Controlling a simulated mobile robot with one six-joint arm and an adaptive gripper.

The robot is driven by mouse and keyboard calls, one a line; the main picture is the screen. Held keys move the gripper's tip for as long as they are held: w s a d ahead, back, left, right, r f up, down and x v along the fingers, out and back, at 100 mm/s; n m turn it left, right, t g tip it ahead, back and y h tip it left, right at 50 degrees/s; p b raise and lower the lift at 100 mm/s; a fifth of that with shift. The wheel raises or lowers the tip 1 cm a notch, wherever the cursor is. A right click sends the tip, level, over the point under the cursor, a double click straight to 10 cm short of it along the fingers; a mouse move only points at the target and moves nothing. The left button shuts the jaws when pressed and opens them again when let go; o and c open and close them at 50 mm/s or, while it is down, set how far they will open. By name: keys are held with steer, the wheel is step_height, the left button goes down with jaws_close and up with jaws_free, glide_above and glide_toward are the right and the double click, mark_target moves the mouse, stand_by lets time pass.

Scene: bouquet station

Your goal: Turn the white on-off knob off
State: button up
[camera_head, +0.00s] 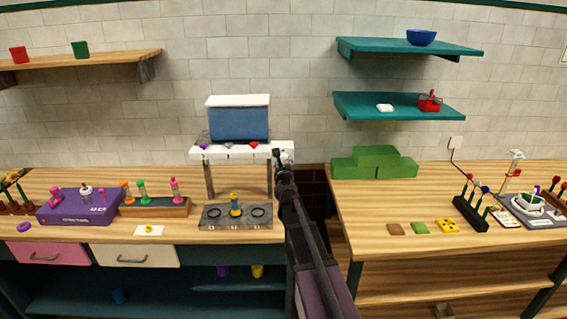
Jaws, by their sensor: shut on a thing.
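My gripper (282,157) is at the right front corner of the white-topped stand (273,150), at the centre of the picture. It is seen from behind along my dark arm and is small. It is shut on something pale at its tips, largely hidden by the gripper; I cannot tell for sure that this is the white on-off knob. A whitish knob-like piece (86,191) also stands on the purple box (68,208) at the left, well away from my gripper. No on-off marking is readable.
A blue box with a white lid (239,119) stands on the stand, close left of my gripper. Small purple, grey and red pieces lie along its front. A grey tray (214,223) with a yellow piece is below. Green blocks (374,163) are on the right counter, across a gap.

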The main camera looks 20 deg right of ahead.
steer(key=n, duration=0.7)
steer(key=shift+w, duration=0.1)
steer(key=n, duration=0.7)
stand_by(0.3)
steer(key=o, duration=1.2)
steer(key=shift+c, duration=0.2)
steer(key=v, duration=1.2)
steer(key=shift+a, duration=0.1)
